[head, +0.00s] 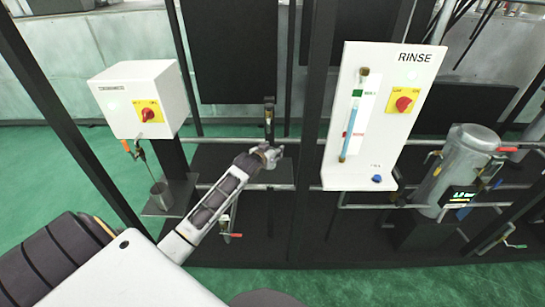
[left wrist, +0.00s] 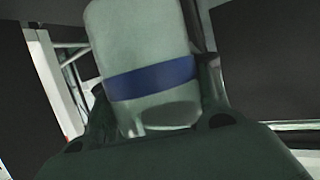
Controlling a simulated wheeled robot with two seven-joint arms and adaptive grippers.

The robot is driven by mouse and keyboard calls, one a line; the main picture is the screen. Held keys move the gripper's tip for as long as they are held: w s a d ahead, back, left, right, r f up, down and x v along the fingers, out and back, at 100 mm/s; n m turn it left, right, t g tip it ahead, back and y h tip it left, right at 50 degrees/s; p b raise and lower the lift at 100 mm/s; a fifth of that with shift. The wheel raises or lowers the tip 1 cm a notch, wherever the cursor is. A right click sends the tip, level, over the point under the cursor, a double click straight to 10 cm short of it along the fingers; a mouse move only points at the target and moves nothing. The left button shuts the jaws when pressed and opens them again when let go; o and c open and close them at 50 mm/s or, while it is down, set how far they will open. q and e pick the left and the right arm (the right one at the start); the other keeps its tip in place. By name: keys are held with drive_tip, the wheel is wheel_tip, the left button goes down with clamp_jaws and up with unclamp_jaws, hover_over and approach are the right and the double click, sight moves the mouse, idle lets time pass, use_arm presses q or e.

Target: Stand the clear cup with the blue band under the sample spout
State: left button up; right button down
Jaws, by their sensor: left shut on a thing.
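The clear cup (left wrist: 145,45) with a blue band (left wrist: 152,81) fills the middle of the left wrist view, slightly slanted in the picture. My left gripper (left wrist: 157,108) is shut on it, with a dark finger on each side. In the head view my left gripper (head: 268,155) is at the centre, just below a dark vertical pipe piece with a brass part (head: 268,118). The cup cannot be made out there. I cannot tell for sure which fitting is the sample spout. My right gripper is not in view.
The white RINSE panel (head: 342,165) stands right of my gripper. A grey cylinder (head: 462,165) is further right. Dark frame posts and horizontal pipes surround the gripper.

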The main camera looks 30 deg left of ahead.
use_arm(q)
drive_tip(key=shift+f, duration=1.55)
drive_tip(key=shift+f, duration=0.1)
drive_tip(key=o, duration=0.8)
drive_tip(key=shift+o, duration=0.2)
drive_tip(key=v, duration=1.2)
